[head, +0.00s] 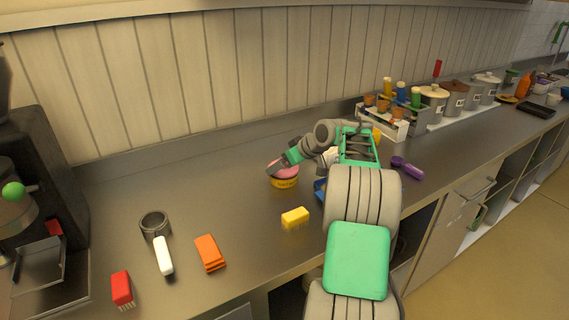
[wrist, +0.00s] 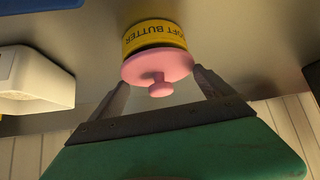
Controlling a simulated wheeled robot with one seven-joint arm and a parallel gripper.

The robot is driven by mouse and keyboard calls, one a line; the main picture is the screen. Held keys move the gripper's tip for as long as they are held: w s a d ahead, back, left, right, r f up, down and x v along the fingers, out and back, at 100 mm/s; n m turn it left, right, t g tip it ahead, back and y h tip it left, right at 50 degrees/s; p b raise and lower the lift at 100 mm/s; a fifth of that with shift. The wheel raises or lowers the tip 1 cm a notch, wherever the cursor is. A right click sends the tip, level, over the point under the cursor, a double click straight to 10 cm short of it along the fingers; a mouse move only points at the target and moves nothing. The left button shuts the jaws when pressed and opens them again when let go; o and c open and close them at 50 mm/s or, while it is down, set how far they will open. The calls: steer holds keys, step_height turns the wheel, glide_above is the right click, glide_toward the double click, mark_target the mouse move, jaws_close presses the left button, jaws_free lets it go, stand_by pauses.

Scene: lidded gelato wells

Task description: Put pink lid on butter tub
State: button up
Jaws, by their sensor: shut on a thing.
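The butter tub (head: 285,183) is a short yellow tub standing on the steel counter below the back wall. In the wrist view the tub (wrist: 152,37) shows dark lettering with the word BUTTER. The pink lid (head: 286,168), a round disc with a knob, is over the tub's top. In the wrist view the lid (wrist: 133,70) lies between the two fingers of my gripper (wrist: 160,78), which is shut on it. A dark band shows between lid and tub; I cannot tell whether the lid is seated.
A yellow block (head: 295,217) lies in front of the tub. A purple scoop (head: 407,168) lies at right. A white box (wrist: 35,80) is beside my gripper.

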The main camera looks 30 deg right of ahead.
steer(key=shift+f+b, duration=0.45)
steer(key=shift+f, duration=0.25)
steer(key=o, duration=1.4)
steer(key=shift+o, duration=0.2)
steer(key=p+v, duration=0.2)
steer(key=v, duration=0.6)
steer(key=shift+p, duration=0.3)
